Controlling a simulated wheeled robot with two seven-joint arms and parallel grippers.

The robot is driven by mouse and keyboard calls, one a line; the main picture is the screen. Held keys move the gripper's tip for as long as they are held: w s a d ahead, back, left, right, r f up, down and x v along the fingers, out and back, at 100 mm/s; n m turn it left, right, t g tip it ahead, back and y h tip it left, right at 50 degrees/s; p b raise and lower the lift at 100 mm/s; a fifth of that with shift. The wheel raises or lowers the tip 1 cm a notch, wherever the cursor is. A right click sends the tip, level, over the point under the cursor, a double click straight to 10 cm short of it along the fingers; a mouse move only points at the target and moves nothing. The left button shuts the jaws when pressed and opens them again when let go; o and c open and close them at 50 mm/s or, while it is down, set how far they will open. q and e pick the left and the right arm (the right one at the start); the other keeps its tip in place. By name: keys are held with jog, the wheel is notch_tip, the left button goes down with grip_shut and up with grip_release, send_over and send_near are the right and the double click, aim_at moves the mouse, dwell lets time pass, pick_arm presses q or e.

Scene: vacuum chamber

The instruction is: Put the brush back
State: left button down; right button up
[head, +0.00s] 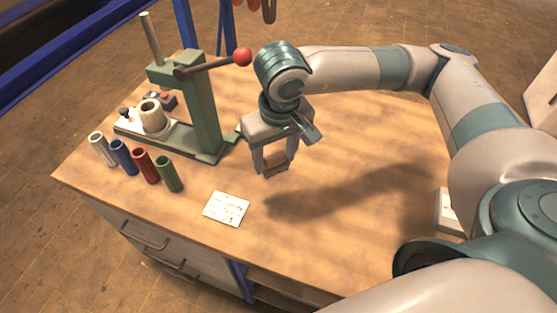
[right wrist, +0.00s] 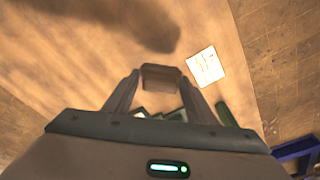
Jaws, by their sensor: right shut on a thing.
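My right gripper (head: 277,167) is above the wooden workbench, right of the green press. It is shut on a small brown block-like thing, which I take to be the brush (head: 275,172). The brush also shows between the fingertips in the right wrist view (right wrist: 162,78). Only its brown body shows; I cannot make out bristles. It appears held clear of the bench top, with a shadow on the wood to the right. My left gripper is not in view.
The green press (head: 203,110) with a red-knobbed lever (head: 242,57) stands left of my gripper. White, blue (head: 124,157), red (head: 145,165) and green (head: 169,173) tubes line the bench's left side. A white card (head: 226,208) lies in front. The bench's right middle (head: 350,220) is clear.

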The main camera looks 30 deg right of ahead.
jog(key=shift+d+f+m, duration=0.15)
jog(key=shift+d+m, duration=0.25)
jog(key=shift+d, duration=0.1)
jog(key=s+d+m+b, duration=0.1)
jog(key=d+m+b, duration=0.1)
jog(key=d+m, duration=0.2)
jog(key=d, duration=0.3)
jog(key=shift+s+d+f+h, duration=0.2)
jog(key=shift+h, duration=0.1)
jog(key=w+f+p, duration=0.1)
jog(key=w+f, duration=0.1)
jog(key=w, duration=0.1)
jog(key=w+a+f+p, duration=0.1)
jog(key=w+f+p, duration=0.1)
jog(key=w, duration=0.2)
jog(key=w+f+p, duration=0.1)
jog(key=w+f, duration=0.2)
jog(key=w, duration=0.1)
jog(key=shift+w+a+p, duration=0.25)
jog(key=shift+a+p, duration=0.1)
jog(key=shift+a, duration=0.05)
jog(key=shift+f, duration=0.15)
